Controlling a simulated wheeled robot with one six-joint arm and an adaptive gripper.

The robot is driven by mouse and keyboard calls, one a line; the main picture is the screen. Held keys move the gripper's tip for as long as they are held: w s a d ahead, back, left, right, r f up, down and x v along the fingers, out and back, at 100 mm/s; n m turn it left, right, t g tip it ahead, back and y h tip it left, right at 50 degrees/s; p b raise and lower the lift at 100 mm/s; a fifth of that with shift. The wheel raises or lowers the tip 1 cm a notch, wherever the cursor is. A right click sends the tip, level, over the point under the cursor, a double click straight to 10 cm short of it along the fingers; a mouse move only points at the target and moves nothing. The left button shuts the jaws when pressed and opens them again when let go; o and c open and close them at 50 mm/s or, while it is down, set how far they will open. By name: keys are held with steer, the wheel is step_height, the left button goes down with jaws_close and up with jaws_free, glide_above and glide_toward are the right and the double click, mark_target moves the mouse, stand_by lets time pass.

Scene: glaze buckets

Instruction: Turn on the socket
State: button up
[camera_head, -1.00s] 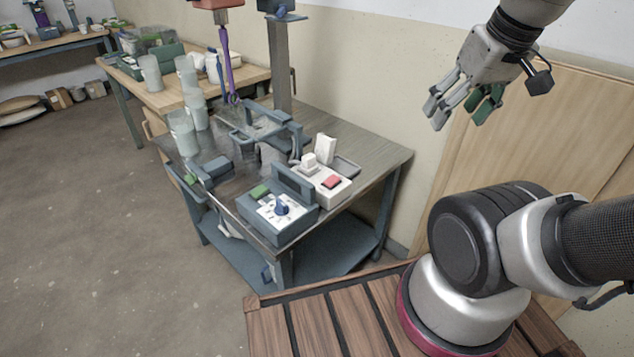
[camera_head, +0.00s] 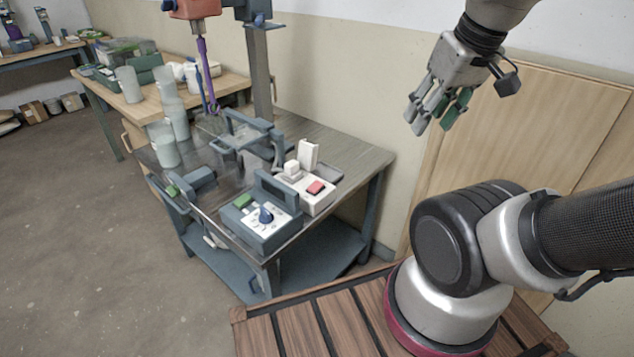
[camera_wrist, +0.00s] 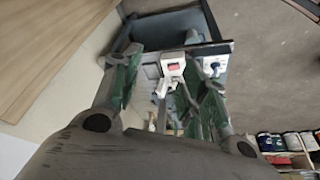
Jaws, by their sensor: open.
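The socket (camera_head: 304,196) is a white block with a red switch (camera_head: 315,187) on its near end and a white plug standing at its back. It lies on the metal-topped table, right behind a blue-grey control box (camera_head: 266,222) with a dial. In the wrist view the socket (camera_wrist: 172,70) and its red switch (camera_wrist: 174,66) show between my fingers, some way beyond them. My gripper (camera_head: 428,118) is open and empty, raised in front of the wall to the right of the table and apart from the socket. The tilt of the switch is too small to tell.
The table (camera_head: 345,153) also carries a mixer stand (camera_head: 262,75) with a purple shaft and several translucent buckets (camera_head: 163,145). A wooden table (camera_head: 100,85) stands behind at left. Open floor (camera_head: 90,240) lies to the left.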

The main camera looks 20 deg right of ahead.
steer(key=shift+w+a+f+n+g, duration=0.15)
steer(key=shift+w+a+f+g, duration=0.2)
steer(key=shift+f, duration=0.25)
steer(key=shift+w+a+f+n+g, duration=0.2)
steer(key=shift+w+f+g, duration=0.25)
steer(key=shift+f, duration=0.15)
steer(key=c, duration=0.7)
steer(key=w+f, duration=0.1)
steer(key=w+a+f+g, duration=0.1)
steer(key=w, duration=0.1)
steer(key=w+a+f+g, duration=0.1)
steer(key=w, duration=0.1)
steer(key=shift+w+f+n, duration=0.1)
steer(key=shift+f+n, duration=0.2)
steer(key=shift+n, duration=0.05)
jaws_close()
steer(key=w+a+f+m, duration=0.2)
steer(key=w+f+m, duration=0.1)
steer(key=w, duration=0.4)
steer(key=w+a+f+m+h, duration=0.1)
steer(key=w+a+f+m, duration=0.2)
steer(key=w+m, duration=0.3)
steer(key=w+a+f+m, duration=0.3)
steer(key=w+f+m, duration=0.1)
steer(key=w, duration=0.5)
steer(key=shift+f+m+h, duration=0.3)
steer(key=shift+f+h, duration=0.1)
steer(key=shift+f, duration=0.35)
steer(key=shift+a, duration=0.1)
